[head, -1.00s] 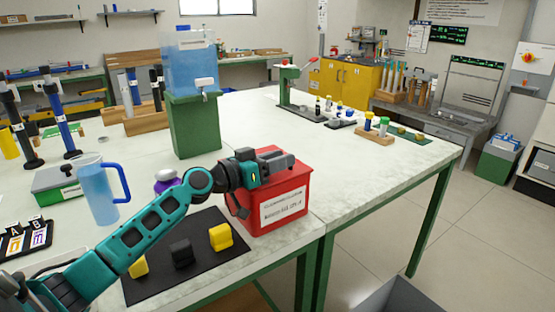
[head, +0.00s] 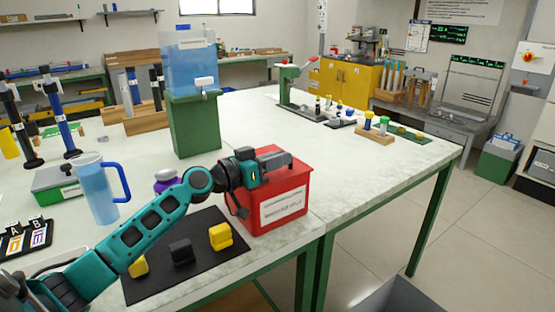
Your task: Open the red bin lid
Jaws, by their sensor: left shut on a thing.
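The red bin (head: 273,208) stands near the front right corner of the left table, with a white label on its front. Its red lid (head: 282,152) lies on top, and the bin looks closed. My left gripper (head: 285,160) is over the top of the bin, at the lid. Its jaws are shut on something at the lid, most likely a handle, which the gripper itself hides. My right gripper is not in the head view.
A black mat (head: 190,262) with yellow and black blocks lies in front of the bin. A green stand (head: 194,125) with a blue water tank is behind.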

